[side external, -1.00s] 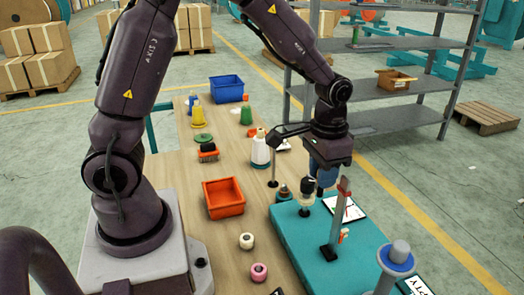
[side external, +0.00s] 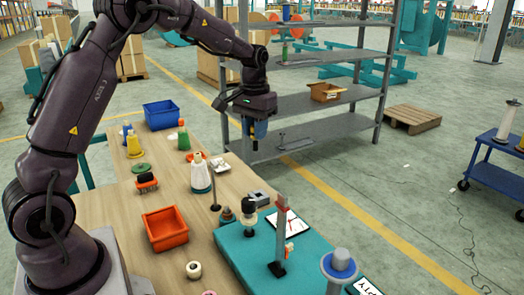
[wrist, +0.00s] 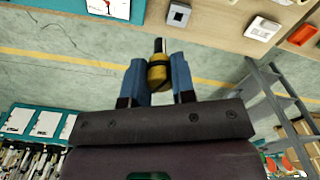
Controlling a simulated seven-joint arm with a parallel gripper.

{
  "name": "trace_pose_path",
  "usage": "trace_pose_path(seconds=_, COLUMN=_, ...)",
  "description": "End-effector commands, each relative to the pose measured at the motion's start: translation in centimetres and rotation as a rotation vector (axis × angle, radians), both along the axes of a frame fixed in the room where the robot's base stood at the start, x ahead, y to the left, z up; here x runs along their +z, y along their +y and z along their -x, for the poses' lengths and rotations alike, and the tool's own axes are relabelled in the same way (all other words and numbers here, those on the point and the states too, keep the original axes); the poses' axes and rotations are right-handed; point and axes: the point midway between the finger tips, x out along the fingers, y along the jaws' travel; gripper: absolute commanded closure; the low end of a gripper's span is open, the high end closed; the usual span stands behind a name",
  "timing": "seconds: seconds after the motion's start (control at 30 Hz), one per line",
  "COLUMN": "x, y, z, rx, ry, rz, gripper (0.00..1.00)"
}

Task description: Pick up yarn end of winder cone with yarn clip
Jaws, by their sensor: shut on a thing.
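My gripper (side external: 256,134) hangs in the air behind the table's far right part, high above the floor. In the wrist view its blue fingers (wrist: 158,78) are shut on a small yellow-and-black tool (wrist: 158,72) with a dark tip, which looks like the yarn clip. A white cone with a teal base (side external: 201,172) stands on the table, left of and below my gripper. A black-topped spool (side external: 249,213) stands on the teal mat (side external: 235,252). Which one is the winder cone I cannot tell. No loose yarn end is clear.
A red-marked post (side external: 281,235) rises from the mat. A thin dark post (side external: 214,190) stands beside the white cone. An orange bin (side external: 166,230) and blue bin (side external: 161,115) are on the wooden table. Grey shelving (side external: 300,103) stands behind my gripper.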

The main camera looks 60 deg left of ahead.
Motion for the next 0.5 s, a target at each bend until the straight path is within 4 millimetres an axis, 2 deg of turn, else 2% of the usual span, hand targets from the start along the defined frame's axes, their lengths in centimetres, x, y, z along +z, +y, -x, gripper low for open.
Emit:
trace_pose_path(seconds=0.03, x=-0.2, y=2.9, z=-0.4, rx=0.063, ry=0.001, rz=-0.001, gripper=0.98)
trace_pose_path(seconds=0.2, x=-0.4, y=9.5, z=-0.5, rx=0.206, ry=0.002, rz=-0.002, gripper=0.98)
trace_pose_path(seconds=0.3, x=-0.5, y=12.3, z=-0.1, rx=0.266, ry=0.002, rz=-0.002, gripper=0.98)
trace_pose_path(seconds=0.5, x=-0.8, y=16.4, z=0.8, rx=0.353, ry=0.003, rz=-0.003, gripper=0.98)
